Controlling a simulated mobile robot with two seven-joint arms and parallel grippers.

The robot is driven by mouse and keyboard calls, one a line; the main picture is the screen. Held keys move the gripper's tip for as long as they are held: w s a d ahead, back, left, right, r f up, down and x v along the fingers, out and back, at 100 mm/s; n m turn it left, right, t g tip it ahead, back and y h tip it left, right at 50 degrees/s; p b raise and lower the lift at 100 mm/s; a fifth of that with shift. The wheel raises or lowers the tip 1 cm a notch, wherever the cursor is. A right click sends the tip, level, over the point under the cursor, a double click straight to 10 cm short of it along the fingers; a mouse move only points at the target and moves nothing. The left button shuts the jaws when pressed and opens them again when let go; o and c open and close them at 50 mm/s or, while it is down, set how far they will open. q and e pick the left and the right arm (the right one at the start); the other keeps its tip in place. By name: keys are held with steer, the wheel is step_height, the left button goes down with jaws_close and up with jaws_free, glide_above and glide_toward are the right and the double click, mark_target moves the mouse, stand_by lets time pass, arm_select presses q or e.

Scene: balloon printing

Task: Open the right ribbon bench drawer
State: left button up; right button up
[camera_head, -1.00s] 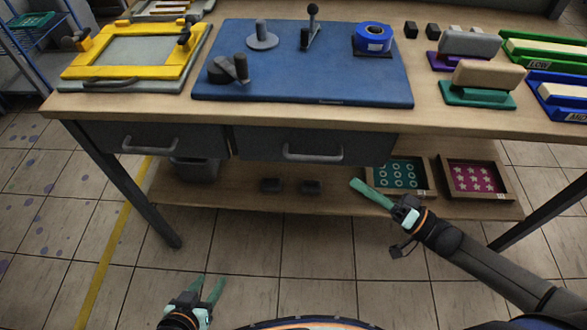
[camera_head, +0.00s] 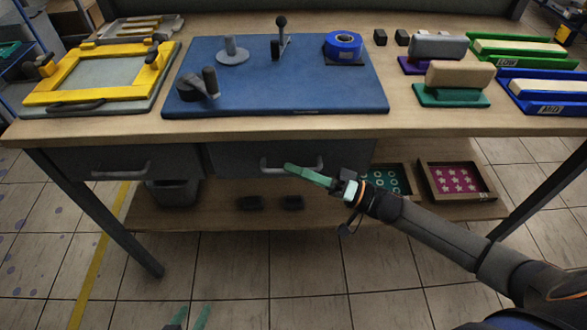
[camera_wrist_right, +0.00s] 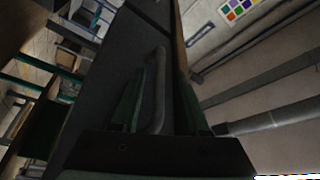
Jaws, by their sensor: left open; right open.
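The right ribbon bench drawer (camera_head: 235,155) is a dark grey front under the bench top, flush and closed. Its light grey bar handle (camera_head: 272,163) is partly behind my right gripper (camera_head: 300,172) in the head view. In the right wrist view, the handle (camera_wrist_right: 158,95) runs between the two spread green fingers of my right gripper (camera_wrist_right: 157,105). The gripper is open and not clamped on it; I cannot tell whether a finger touches it. My left gripper (camera_head: 190,316) is open and empty, low at the bottom edge, away from the bench.
The left drawer (camera_head: 90,160) is closed. The bench top (camera_head: 130,127) holds a blue mat (camera_head: 290,95) with tools and a yellow frame (camera_head: 60,70). The lower shelf (camera_head: 330,212) holds a ring tray and a star tray (camera_head: 457,182). Floor in front is clear.

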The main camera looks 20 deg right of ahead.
steer(key=shift+w+a+r, duration=0.1)
steer(key=shift+w+a, duration=0.2)
steer(key=shift+a, duration=0.05)
steer(key=shift+c, duration=0.2)
jaws_close()
stand_by(1.1)
